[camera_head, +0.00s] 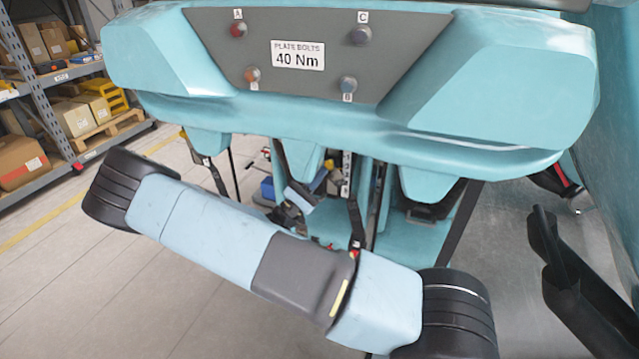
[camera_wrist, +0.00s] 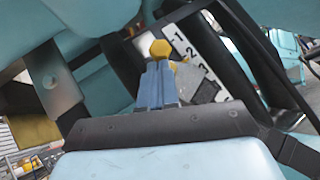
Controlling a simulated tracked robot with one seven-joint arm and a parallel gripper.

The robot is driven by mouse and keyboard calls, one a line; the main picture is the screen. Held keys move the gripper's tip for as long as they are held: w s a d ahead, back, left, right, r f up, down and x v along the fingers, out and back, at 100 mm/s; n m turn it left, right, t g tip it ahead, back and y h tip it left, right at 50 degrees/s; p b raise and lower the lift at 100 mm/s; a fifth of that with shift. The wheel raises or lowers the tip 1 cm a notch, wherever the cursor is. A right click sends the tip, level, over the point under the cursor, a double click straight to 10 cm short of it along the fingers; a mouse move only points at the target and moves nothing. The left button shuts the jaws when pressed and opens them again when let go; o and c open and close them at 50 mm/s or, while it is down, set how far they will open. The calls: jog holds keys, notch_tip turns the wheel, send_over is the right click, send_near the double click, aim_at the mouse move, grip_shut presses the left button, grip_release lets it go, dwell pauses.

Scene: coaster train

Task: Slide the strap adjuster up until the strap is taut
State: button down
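In the wrist view, the two blue fingers of my gripper (camera_wrist: 158,85) lie close together. A yellow knob (camera_wrist: 160,48), which may be the strap adjuster, shows right at their tips. I cannot tell whether the fingers touch or hold it. A white scale plate (camera_wrist: 195,55) with black numbers stands just behind and to the right of it. A dark strap (camera_wrist: 255,60) runs at a slant on the right. In the head view, a black strap (camera_head: 355,222) hangs below the teal seat back, close to the scale (camera_head: 347,172). My arm hides much of this area.
The teal train car has a grey panel (camera_head: 225,60) with several lettered bolts and a "40 Nm" label (camera_head: 298,55). A dark curved bar (camera_head: 570,285) is at the right. Shelving with boxes (camera_head: 70,118) stands at the left. Grey floor (camera_head: 60,280) is clear at the lower left.

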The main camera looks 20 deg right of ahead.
jog(key=shift+r, duration=0.15)
jog(key=w+d+f+v, duration=0.1)
jog(key=v, duration=1.1)
jog(key=shift+w+a+f, duration=0.3)
jog(key=shift+a+f, duration=0.05)
jog(key=shift+f, duration=0.3)
